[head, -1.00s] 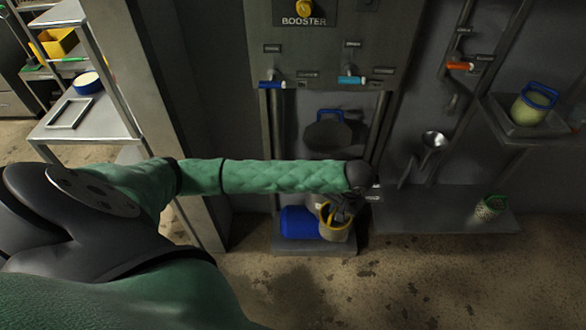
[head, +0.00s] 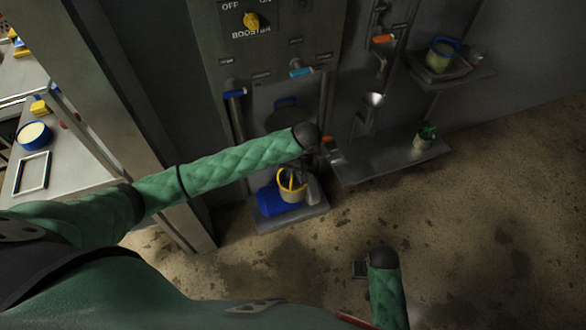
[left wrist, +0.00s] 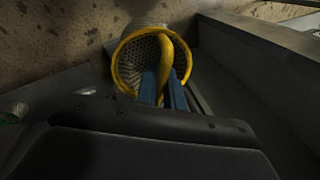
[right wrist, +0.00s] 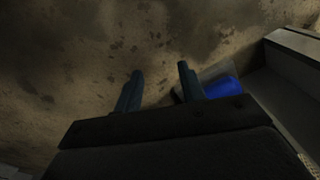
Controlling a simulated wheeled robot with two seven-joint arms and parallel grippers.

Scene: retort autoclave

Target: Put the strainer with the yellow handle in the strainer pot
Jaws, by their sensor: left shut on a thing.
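The strainer with the yellow handle (head: 292,187) has a yellow rim and a perforated body, and is at the low platform beside a blue object. It also shows in the left wrist view (left wrist: 128,62), mouth toward the camera. My left gripper (head: 300,170) is shut on its yellow handle, with the fingers (left wrist: 163,85) reaching into the mouth. I cannot tell whether the strainer touches the platform. My right gripper (right wrist: 160,80) is open and empty above the floor. I cannot tell for sure which thing is the strainer pot.
The blue object (head: 270,203) lies on the low platform (head: 290,222). A green-rimmed strainer (head: 424,138) stands on a grey shelf (head: 375,165). A blue-handled one (head: 441,55) sits on a higher shelf. A side table (head: 62,168) is at left. The floor at right is clear.

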